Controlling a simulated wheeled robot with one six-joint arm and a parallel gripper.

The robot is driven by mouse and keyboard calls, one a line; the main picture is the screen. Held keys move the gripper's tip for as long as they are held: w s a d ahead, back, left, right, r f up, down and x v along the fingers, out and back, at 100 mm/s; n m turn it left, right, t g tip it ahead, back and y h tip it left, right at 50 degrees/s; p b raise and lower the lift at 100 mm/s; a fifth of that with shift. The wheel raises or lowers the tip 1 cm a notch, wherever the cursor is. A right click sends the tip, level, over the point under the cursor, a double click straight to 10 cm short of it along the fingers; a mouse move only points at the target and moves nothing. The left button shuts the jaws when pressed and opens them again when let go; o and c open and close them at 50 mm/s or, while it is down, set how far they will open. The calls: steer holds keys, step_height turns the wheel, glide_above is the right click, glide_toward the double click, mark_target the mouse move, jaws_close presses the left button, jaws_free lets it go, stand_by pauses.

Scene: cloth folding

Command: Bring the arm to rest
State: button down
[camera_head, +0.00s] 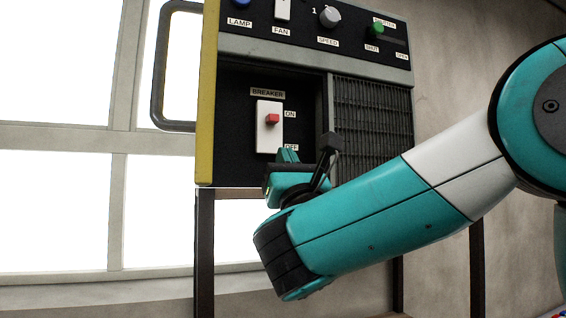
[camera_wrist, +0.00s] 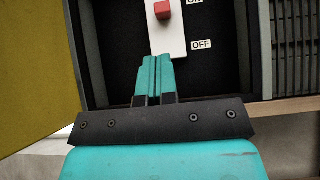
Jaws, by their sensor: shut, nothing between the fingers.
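My arm comes in from the right in the head view, teal and white. The red breaker switch (camera_head: 271,119) stands above the fingertips, nearer the ON label than the OFF label. It also shows in the wrist view (camera_wrist: 162,10).
The control panel (camera_head: 240,45) carries a blue lamp button, a fan switch, a speed knob (camera_head: 330,17) and a green shut/open slider (camera_head: 377,29). A grille (camera_head: 372,125) is right of the recess. A yellow side edge and dark handle (camera_head: 158,70) are at left. Dark legs hold it up.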

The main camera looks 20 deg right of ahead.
steer(key=w+d+f+m+g+h+b, duration=0.1)
steer(key=w+d+f+m+g+h, duration=0.3)
steer(key=f+m, duration=0.5)
steer(key=s+a+f+m+g+y+b, duration=0.1)
steer(key=s+f+m+g+y, duration=0.15)
steer(key=f+m+g, duration=0.45)
steer(key=s+f+m+g+y+b, duration=0.1)
steer(key=s+f+m+g, duration=0.3)
steer(key=f, duration=0.5)
steer(key=s+a+f+m+g+y, duration=0.1)
steer(key=s+a+f+m+g, duration=0.1)
steer(key=s, duration=0.6)
steer(key=s+a+f+m+g+y, duration=0.2)
steer(key=s+f+m+g, duration=0.2)
steer(key=s+f+g, duration=0.2)
steer(key=s+a+f+m+g+y+b, duration=0.1)
steer(key=s+a+f+m+g, duration=0.2)
steer(key=s, duration=0.6)
steer(key=shift+s+f+g+y, duration=0.35)
steer(key=shift+f+g, duration=0.15)
steer(key=shift+f, duration=0.3)
steer(key=shift+a, duration=0.1)
